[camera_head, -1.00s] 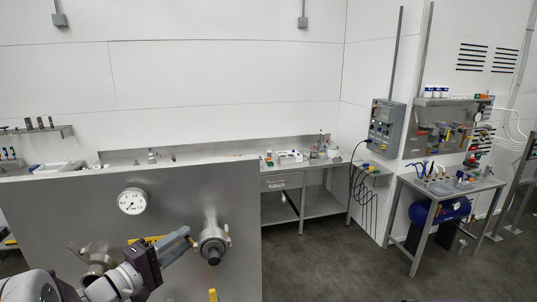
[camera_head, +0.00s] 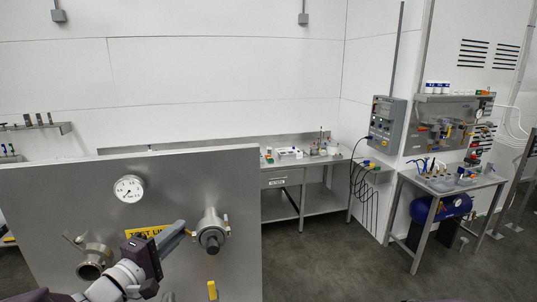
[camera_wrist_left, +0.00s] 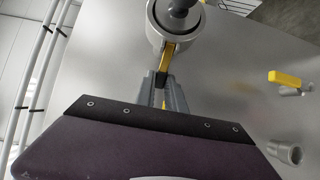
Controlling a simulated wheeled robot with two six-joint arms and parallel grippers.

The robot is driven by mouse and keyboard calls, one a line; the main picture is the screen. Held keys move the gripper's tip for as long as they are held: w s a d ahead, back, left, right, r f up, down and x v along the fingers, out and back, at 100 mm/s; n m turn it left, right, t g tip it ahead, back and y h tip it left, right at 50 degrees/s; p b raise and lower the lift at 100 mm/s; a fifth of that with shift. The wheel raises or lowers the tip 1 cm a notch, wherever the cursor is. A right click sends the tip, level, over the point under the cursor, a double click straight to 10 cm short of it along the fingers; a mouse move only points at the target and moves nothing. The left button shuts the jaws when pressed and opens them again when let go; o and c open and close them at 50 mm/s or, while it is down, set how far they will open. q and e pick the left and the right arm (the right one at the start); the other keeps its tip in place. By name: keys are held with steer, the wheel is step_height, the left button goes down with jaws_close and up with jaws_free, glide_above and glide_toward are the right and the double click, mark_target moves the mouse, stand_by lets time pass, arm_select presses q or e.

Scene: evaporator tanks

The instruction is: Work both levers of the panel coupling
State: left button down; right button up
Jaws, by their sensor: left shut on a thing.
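The panel coupling (camera_head: 211,228) is a grey cylinder with a dark round plug, on the right part of the steel panel (camera_head: 60,190). My left gripper (camera_head: 187,229) reaches its left side. In the left wrist view, a yellow lever (camera_wrist_left: 168,52) with a dark end runs from the coupling (camera_wrist_left: 172,18) down between the fingers of my left gripper (camera_wrist_left: 166,85), which are shut on it. The other lever (camera_head: 226,217) shows as a small part on the coupling's right side. My right gripper is in neither view.
A round gauge (camera_head: 129,189) sits upper left on the panel. A pipe port (camera_head: 94,262) is lower left, near my left arm. A yellow handle (camera_head: 212,290) stands below the coupling. A yellow label (camera_head: 146,232) is partly hidden. Open floor (camera_head: 320,260) lies right of the panel.

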arm_select(q)
steer(key=n+y+b, duration=0.1)
steer(key=s+n+t+y+b, duration=0.1)
steer(key=y+b, duration=0.1)
steer(key=shift+b, duration=0.3)
steer(key=shift+f, duration=0.1)
steer(key=n+y, duration=0.1)
steer(key=y, duration=0.1)
steer(key=s+n+y, duration=0.1)
steer(key=shift+y, duration=0.4)
steer(key=shift+b, duration=0.3)
